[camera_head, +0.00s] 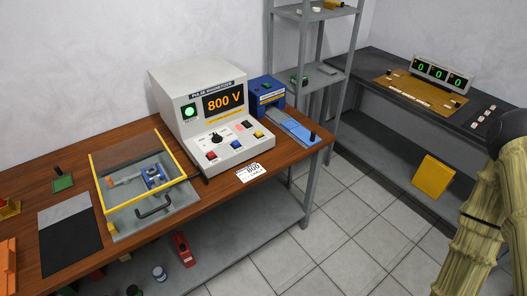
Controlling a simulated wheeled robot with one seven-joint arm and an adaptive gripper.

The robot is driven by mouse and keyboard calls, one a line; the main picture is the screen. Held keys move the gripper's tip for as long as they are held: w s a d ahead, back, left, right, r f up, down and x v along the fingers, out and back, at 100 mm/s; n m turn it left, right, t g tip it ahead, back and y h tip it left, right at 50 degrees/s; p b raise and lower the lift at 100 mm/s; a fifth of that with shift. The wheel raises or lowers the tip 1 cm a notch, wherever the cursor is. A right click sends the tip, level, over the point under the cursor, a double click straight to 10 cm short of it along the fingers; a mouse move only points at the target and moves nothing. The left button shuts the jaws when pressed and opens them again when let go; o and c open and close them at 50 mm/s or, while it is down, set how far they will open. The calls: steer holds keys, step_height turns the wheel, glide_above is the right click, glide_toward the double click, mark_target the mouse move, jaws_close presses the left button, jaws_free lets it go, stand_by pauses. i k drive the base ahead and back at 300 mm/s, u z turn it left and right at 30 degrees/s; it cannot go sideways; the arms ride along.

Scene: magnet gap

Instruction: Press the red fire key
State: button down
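The pulse magnetizer (203,108) is a pale box on the brown bench, with an orange display reading 800 V and a lit green round lamp. Its sloped front panel carries a red key (211,155) at the lower left, a blue key (236,144) in the middle and a yellow key (258,134) at the right. A black knob (217,137) and a small reddish part (240,127) sit above them. Panel labels are too small to read. My tan arm rises at the right edge, well away from the magnetizer; no gripper fingers show.
A yellow-framed clear cover (137,155) with a black handle stands left of the magnetizer. A blue device (268,93) stands right of it. A white card (248,173) lies in front. Tiled floor is open between this bench and the dark bench (375,68).

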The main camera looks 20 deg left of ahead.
mark_target(211, 155)
steer(key=z, duration=1.8)
steer(key=k, duration=1.5)
steer(key=u, duration=2.55)
